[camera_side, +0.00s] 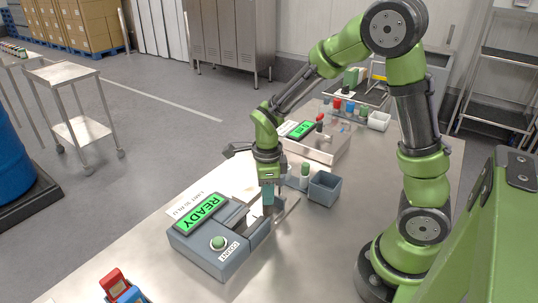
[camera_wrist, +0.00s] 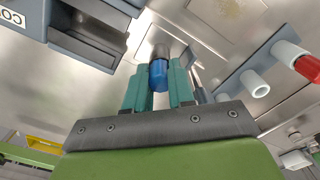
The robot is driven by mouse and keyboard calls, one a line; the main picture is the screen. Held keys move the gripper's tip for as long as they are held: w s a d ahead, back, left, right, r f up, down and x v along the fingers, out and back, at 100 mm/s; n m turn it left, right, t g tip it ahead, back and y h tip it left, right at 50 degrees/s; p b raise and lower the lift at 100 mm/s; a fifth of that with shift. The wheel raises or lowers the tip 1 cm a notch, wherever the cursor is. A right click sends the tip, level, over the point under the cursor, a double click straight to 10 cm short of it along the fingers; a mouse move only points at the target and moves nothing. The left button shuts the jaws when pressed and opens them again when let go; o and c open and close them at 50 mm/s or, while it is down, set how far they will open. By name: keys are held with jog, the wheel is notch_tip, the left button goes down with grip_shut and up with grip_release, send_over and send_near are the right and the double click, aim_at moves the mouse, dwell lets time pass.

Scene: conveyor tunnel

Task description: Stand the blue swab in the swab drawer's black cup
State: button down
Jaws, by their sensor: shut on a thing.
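My gripper (camera_side: 268,200) is low over the bench, beside the grey counting box (camera_side: 212,250) with the lit READY screen. In the wrist view, its teal fingers (camera_wrist: 160,88) are shut on the blue swab (camera_wrist: 158,76). A dark grey cylinder (camera_wrist: 161,51) adjoins the swab's far end; I cannot tell whether it is the black cup or part of the swab. In the side view the fingers hide the swab. The grey box's open-topped part (camera_wrist: 88,45) shows at upper left in the wrist view. I cannot clearly make out the drawer's cup.
A rack with white holders (camera_wrist: 257,86) and a red swab (camera_wrist: 308,68) lies to the right in the wrist view. In the side view, a green swab (camera_side: 305,170) and a grey bin (camera_side: 325,187) stand behind my gripper.

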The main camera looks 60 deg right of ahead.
jog(key=c, duration=0.9)
grip_release()
notch_tip(320, 180, up, 17)
jog(key=shift+f, duration=0.1)
